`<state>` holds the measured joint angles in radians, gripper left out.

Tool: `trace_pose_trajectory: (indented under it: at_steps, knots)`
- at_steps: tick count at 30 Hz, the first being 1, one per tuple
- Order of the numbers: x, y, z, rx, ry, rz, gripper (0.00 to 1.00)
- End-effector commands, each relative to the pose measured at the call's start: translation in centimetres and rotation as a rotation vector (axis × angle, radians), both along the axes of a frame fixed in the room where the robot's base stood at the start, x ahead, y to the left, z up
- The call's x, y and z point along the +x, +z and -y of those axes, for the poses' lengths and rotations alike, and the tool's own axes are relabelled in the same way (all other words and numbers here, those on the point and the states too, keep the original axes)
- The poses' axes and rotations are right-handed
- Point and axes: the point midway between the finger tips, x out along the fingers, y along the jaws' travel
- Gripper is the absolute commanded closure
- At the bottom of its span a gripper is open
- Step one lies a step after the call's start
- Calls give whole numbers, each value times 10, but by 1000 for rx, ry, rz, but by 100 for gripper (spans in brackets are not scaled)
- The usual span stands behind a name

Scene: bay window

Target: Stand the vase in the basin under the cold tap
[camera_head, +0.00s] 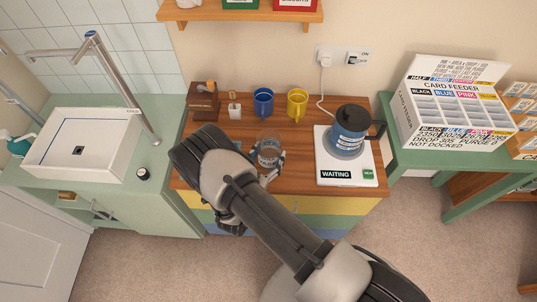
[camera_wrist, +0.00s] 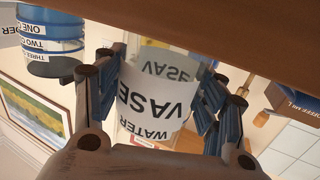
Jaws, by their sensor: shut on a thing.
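The vase (camera_head: 268,147) is a clear glass cylinder above the wooden counter in the middle of the head view. My gripper (camera_head: 271,166) is shut around its sides. In the wrist view the vase (camera_wrist: 155,105) sits between my two blue-padded fingers (camera_wrist: 165,80), and its VASE and WATER lettering appears upside down. The white square basin (camera_head: 75,177) stands on the green cabinet at the left, apart from the vase. The cold tap (camera_head: 130,105) is a tall metal post marked COLD at the basin's right back corner; its arm reaches left over the back of the basin.
A blue kettle (camera_head: 350,130) stands on a white base marked WAITING (camera_head: 335,174). Blue (camera_head: 263,101) and yellow (camera_head: 297,103) mugs stand behind the vase. A card feeder (camera_head: 455,105) is at the right.

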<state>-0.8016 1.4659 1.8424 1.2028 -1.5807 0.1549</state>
Motion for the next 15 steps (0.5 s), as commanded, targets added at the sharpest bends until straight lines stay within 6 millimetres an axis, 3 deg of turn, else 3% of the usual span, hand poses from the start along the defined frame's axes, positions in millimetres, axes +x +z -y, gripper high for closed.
trace_pose_trajectory:
  at_steps: [1,2,3,11,15]
  knots:
    - [0,-1,0,0,0,2,47]
    - [0,0,0,1,0,1,34]
    - [0,0,0,1,0,1,31]
    - [0,0,0,0,0,1,14]
    - [0,0,0,0,0,0,12]
